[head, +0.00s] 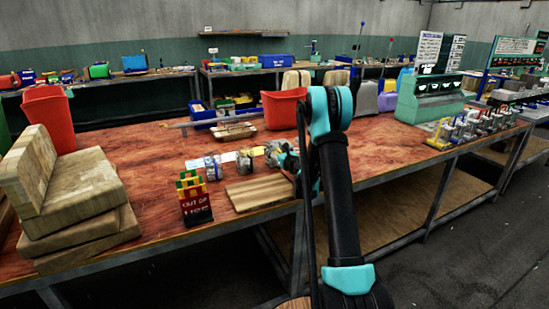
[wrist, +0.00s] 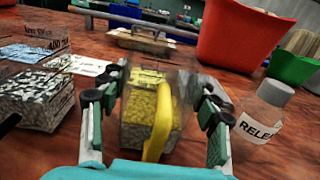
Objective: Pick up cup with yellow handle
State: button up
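In the wrist view, a clear cup with a yellow handle (wrist: 160,118) stands upright on the red-brown table, with yellow material inside. Its handle faces my gripper. My gripper (wrist: 162,90) is open, with one finger on each side of the cup. The left finger is close to the cup's wall, and I cannot tell if it touches. A gap shows on the right. In the head view my gripper (head: 281,155) is at the table, beside the row of small containers, and mostly hides this cup.
Clear containers with grey contents (wrist: 36,98) stand left of my gripper. A bottle labelled "RELE…" (wrist: 262,112) is close on the right. Red (wrist: 242,35) and green bins stand behind. In the head view, a wooden board (head: 258,192) and an "OUT OF" sign (head: 195,198) are nearby.

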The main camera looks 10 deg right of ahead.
jog(key=c, duration=0.6)
jog(key=shift+o, duration=0.2)
jog(key=shift+r, duration=0.25)
notch_tip(320, 180, up, 19)
jog(key=shift+r, duration=0.15)
dwell(0.7)
jog(key=shift+r, duration=0.1)
